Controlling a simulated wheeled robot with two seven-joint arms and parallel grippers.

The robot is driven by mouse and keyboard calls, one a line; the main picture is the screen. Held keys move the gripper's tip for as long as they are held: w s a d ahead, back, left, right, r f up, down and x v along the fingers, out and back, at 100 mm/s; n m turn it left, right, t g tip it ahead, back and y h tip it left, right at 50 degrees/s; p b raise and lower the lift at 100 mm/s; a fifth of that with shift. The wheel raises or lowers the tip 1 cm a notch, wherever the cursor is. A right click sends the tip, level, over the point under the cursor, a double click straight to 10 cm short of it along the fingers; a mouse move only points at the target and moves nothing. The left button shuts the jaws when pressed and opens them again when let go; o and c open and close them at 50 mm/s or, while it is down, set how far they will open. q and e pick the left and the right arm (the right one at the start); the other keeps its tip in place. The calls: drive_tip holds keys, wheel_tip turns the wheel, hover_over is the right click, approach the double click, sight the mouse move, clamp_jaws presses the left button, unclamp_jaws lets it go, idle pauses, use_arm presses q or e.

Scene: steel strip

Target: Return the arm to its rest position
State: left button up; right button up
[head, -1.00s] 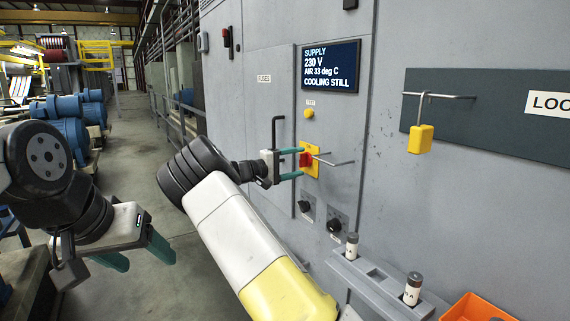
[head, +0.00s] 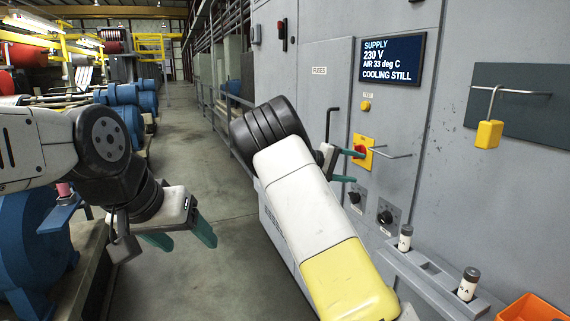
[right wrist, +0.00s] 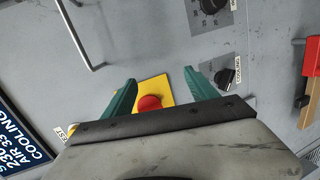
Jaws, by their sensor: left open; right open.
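My right gripper (head: 351,166) is open and empty in front of the grey cabinet, near the red switch knob (head: 361,150) on its yellow plate (head: 366,160). In the right wrist view, the red knob (right wrist: 149,103) shows between the open teal fingers (right wrist: 160,80), with no finger seen gripping it. My right arm's black wrist and white and yellow links cover part of the cabinet. My left gripper (head: 184,238) is open and empty over the aisle at the left, fingers pointing down and right.
The cabinet (head: 310,125) carries a display (head: 392,59), dark knobs (head: 385,217) and a protruding rod (head: 393,155). A yellow padlock (head: 489,134) hangs on a dark board. A grey holder (head: 430,268) with fuses and an orange bin (head: 532,308) are at lower right. The aisle floor (head: 190,150) is clear.

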drive_tip(key=s+d+f+m+g+y, duration=0.1)
drive_tip(key=s+f+y, duration=0.1)
drive_tip(key=s+y, duration=0.45)
drive_tip(key=s+d+f+m+g+y, duration=0.1)
drive_tip(key=s+y, duration=0.2)
drive_tip(key=s, duration=0.6)
drive_tip(key=s+a+r+t+y, duration=0.2)
drive_tip(key=s+a, duration=0.5)
drive_tip(key=s, duration=0.5)
drive_tip(key=s+a+r+t+y, duration=0.2)
drive_tip(key=s+a+y, duration=0.3)
drive_tip(key=s+a, duration=0.3)
drive_tip(key=s+r, duration=0.1)
drive_tip(key=s, duration=0.3)
drive_tip(key=shift+r+t, duration=0.4)
drive_tip(key=shift+s+d, duration=0.1)
drive_tip(key=shift+d, duration=0.05)
